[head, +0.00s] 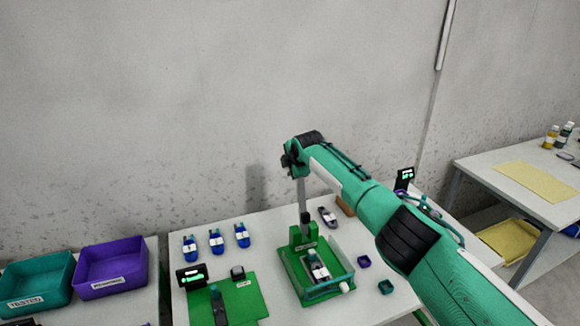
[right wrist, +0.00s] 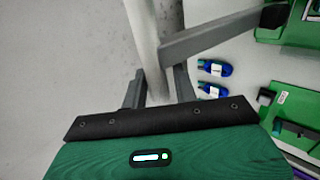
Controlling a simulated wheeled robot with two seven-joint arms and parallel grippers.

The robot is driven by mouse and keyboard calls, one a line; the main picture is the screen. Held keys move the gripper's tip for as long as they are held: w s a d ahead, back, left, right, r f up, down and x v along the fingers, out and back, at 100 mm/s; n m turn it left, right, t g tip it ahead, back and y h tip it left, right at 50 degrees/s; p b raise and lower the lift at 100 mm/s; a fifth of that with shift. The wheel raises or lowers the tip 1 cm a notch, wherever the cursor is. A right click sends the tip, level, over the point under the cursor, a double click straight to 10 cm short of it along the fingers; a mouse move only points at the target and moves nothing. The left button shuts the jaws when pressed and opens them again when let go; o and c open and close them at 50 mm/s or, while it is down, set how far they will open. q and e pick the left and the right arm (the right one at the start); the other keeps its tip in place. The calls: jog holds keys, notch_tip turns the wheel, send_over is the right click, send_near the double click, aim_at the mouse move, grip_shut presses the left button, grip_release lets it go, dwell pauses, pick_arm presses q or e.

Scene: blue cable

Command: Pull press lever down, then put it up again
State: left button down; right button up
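The press (head: 318,283) has a green base and stands on the white table. Its grey lever arm (head: 302,192) points up, nearly upright, from a black pivot. In the right wrist view the grey lever arm (right wrist: 215,38) runs from the upper right to a pale round handle (right wrist: 150,45). My right gripper (head: 289,158) is at the lever's top end. In the right wrist view its fingers (right wrist: 159,88) stand on either side of the handle, apart, with small gaps visible. A labelled part (head: 318,271) sits in the press base. My left gripper is not in view.
Several blue parts (head: 216,240) lie left of the press, near a green fixture (head: 240,300) with a small display (head: 191,276). Teal (head: 35,287) and purple (head: 112,268) bins stand at the left. Small boxes (head: 364,261) lie right of the press, under my arm. A wall rises behind.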

jog(key=shift+o, duration=0.7)
jog(key=shift+r, duration=0.1)
jog(key=b+v, duration=0.3)
jog(key=v, duration=1)
jog(key=shift+s, duration=0.3)
jog(key=shift+d+r, duration=0.1)
jog(key=shift+r, duration=0.05)
